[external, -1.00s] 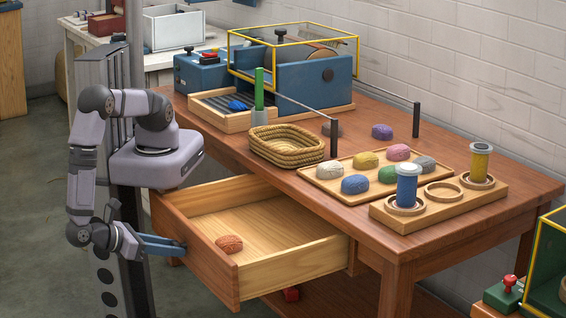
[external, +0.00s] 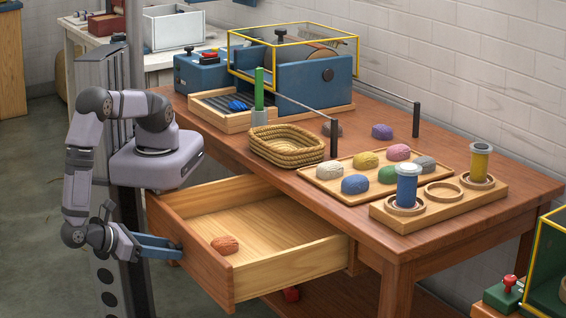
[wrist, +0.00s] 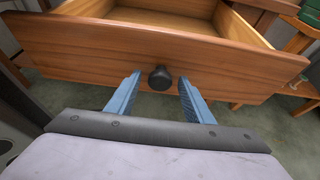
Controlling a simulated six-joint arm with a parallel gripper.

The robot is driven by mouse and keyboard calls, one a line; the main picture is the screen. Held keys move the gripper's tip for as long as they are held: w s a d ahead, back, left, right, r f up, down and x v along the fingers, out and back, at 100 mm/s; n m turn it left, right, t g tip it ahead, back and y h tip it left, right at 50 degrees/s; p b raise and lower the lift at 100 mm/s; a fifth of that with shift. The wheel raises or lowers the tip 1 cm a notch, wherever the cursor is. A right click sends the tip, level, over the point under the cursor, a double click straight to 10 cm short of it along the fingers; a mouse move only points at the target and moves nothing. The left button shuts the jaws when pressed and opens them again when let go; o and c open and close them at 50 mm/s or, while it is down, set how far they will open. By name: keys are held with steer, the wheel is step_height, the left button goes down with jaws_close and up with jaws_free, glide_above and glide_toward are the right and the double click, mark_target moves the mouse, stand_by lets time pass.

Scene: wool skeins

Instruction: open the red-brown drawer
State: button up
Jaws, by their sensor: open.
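The red-brown drawer (external: 205,252) stands pulled out from under the table, its pale wooden inside showing. An orange-brown skein (external: 225,245) lies in it near the front. The drawer front also fills the upper part of the wrist view (wrist: 90,50), with a dark round knob (wrist: 160,78) in its middle. My gripper (external: 178,246) is in front of the drawer front. In the wrist view my gripper (wrist: 158,85) has its two blue fingers apart, one on each side of the knob, with gaps showing between them and it.
On the table (external: 220,150) are a wicker basket (external: 287,146), a tray of several coloured skeins (external: 325,182), and a spool rack (external: 440,205) with a blue and a yellow spool. A blue machine with a yellow-edged guard (external: 300,85) stands behind. Floor left of my arm is free.

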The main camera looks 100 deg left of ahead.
steer(key=b+v, duration=0.1)
steer(key=v, duration=0.6)
steer(key=shift+r, duration=0.1)
stand_by(0.4)
steer(key=w+a+r+n+g+p, duration=0.25)
steer(key=w+a+r+n, duration=0.2)
steer(key=w, duration=0.35)
steer(key=w+a+r+n+g+p, duration=0.25)
steer(key=w+a+r+g, duration=0.2)
steer(key=w, duration=0.45)
steer(key=s+a+f+n+g+h+b, duration=0.1)
steer(key=a+n+h+b, duration=0.3)
steer(key=a+n, duration=0.6)
steer(key=s+a+f+n+g+h+b, duration=0.1)
steer(key=a+f+n+g+h, duration=0.1)
steer(key=a+n+h, duration=0.65)
step_height(320, 180, up, 18)
steer(key=a+n+y+p, duration=0.1)
steer(key=a+y+p, duration=0.1)
steer(key=p, duration=1.5)
steer(key=shift+y+p, duration=0.3)
steer(key=shift+y, duration=0.15)
